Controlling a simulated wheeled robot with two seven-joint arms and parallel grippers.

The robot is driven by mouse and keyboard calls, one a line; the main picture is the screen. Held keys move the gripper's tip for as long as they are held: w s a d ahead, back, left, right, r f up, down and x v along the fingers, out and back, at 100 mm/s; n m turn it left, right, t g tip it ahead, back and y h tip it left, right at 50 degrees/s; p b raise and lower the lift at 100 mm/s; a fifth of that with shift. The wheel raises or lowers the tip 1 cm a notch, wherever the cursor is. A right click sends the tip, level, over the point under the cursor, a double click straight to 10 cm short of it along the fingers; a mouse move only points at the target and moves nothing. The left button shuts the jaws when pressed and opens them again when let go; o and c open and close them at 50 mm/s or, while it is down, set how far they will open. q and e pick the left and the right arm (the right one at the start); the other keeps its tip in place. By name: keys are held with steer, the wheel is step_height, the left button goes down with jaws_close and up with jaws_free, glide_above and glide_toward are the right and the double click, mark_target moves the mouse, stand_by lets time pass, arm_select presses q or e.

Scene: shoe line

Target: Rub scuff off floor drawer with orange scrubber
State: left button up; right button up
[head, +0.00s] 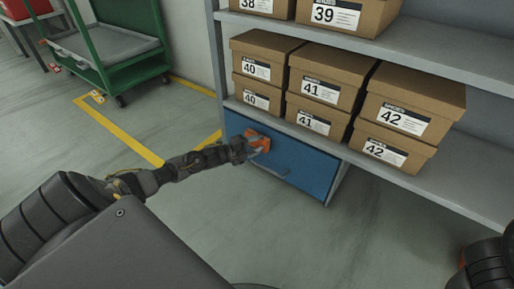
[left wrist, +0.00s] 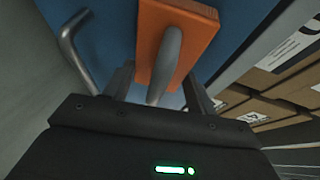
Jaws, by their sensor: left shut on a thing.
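The blue floor drawer (head: 310,170) sits under the lowest shelf and has a grey bar handle; its front also shows in the left wrist view (left wrist: 105,45). My left gripper (head: 250,147) is at the left part of the drawer front. It is shut on the grey handle of the orange scrubber (head: 258,141). In the left wrist view the scrubber's orange block (left wrist: 200,40) lies against or very close to the blue front; I cannot tell if it touches. The drawer's bar handle (left wrist: 70,45) is to the left there. I see no scuff; the scrubber and gripper may hide it.
Brown shoe boxes (head: 325,75) with number labels stand on the grey shelf (head: 340,148) above the drawer. A green cart (head: 110,50) stands at the back left. Yellow lines mark the floor (head: 120,130). Part of my right arm shows at the lower right edge.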

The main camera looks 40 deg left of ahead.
mark_target(253, 149)
arm_select(q)
steer(key=shift+a+r, duration=0.1)
steer(key=s+p, duration=0.3)
steer(key=s, duration=0.1)
steer(key=shift+r+p, duration=0.1)
steer(key=shift+p, duration=0.2)
steer(key=shift+s+p, duration=0.5)
steer(key=shift+s, duration=0.45)
steer(key=shift+s, duration=0.1)
